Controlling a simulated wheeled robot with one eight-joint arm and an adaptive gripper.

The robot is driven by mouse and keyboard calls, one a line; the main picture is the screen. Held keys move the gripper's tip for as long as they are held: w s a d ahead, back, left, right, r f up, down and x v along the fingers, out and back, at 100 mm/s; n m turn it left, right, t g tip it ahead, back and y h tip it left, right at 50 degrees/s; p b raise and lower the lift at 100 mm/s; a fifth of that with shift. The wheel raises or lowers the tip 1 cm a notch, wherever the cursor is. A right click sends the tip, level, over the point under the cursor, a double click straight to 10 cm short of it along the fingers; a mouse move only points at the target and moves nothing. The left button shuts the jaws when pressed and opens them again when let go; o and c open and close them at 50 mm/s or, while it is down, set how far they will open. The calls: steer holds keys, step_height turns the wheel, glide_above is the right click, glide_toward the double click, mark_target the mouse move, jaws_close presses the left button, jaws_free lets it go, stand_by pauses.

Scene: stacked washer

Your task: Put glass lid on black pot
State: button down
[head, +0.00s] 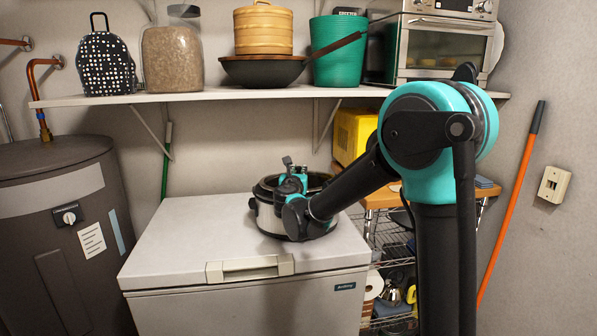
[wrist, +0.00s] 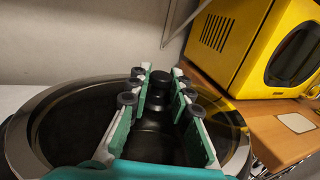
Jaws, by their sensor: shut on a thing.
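The pot (head: 267,217), with a steel-coloured side and black rim, stands on the white chest freezer in the head view. My gripper (head: 290,182) is over it and hides much of its top. In the wrist view, the glass lid (wrist: 62,130) is a wide dark oval with a silver rim. My gripper (wrist: 160,92) is shut on its black knob (wrist: 160,80), which shows between the fingers. The lid looks roughly level and lies at the pot's top. I cannot tell whether it rests on the rim or is slightly above it.
The white freezer (head: 165,240) has free room left of the pot. A shelf (head: 200,97) with a wok, jar and toaster oven hangs above and behind. A yellow microwave (head: 353,133) stands on a wooden-topped rack (head: 384,196) to the right. A water heater (head: 60,240) is at left.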

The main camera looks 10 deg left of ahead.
steer(key=shift+f, duration=0.45)
stand_by(0.6)
steer(key=c, duration=1.3)
jaws_free()
steer(key=s, duration=1.2)
steer(key=shift+a, duration=0.1)
